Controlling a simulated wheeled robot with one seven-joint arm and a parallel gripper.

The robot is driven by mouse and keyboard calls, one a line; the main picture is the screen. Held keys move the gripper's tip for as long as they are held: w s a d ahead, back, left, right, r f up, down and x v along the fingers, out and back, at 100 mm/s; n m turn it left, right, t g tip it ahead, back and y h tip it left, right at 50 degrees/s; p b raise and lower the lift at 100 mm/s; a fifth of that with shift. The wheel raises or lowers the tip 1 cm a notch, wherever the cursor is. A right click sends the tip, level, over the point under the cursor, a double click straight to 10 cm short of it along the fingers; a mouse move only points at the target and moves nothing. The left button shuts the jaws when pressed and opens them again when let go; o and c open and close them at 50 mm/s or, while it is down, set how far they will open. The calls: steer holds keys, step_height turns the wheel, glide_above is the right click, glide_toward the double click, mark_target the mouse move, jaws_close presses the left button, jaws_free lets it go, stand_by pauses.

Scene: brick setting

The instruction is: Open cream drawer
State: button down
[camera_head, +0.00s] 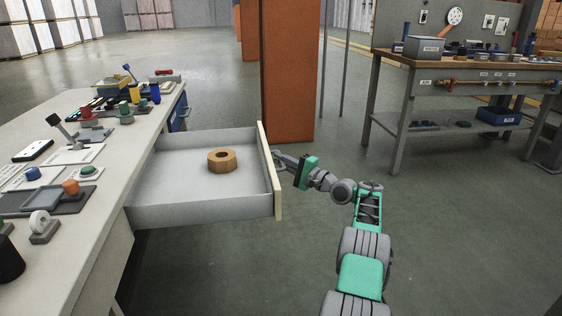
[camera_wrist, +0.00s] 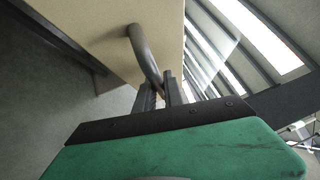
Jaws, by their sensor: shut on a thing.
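The cream drawer (camera_head: 269,172) is pulled far out of the workbench at the left in the head view. Its grey interior is exposed and holds a brown ring-shaped object (camera_head: 222,160). My gripper (camera_head: 279,160) is at the outer face of the drawer front. In the wrist view the cream front (camera_wrist: 95,35) fills the upper middle, with a curved grey handle (camera_wrist: 144,55) on it. My gripper's two dark fingers (camera_wrist: 160,92) are shut on the lower end of this handle. In the head view the handle is mostly hidden by the gripper.
The workbench top (camera_head: 105,160) carries several small parts and tools. An orange pillar (camera_head: 287,75) stands behind the drawer. Another workbench (camera_head: 470,70) with bins stands at the back right. The floor (camera_head: 450,240) right of my arm is clear.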

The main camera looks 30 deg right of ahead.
steer(key=shift+d+r, duration=0.1)
steer(key=shift+d, duration=0.05)
steer(key=c, duration=1.5)
jaws_free()
steer(key=shift+o, duration=0.2)
steer(key=b+v, duration=0.2)
steer(key=v, duration=0.6)
steer(key=shift+w, duration=0.1)
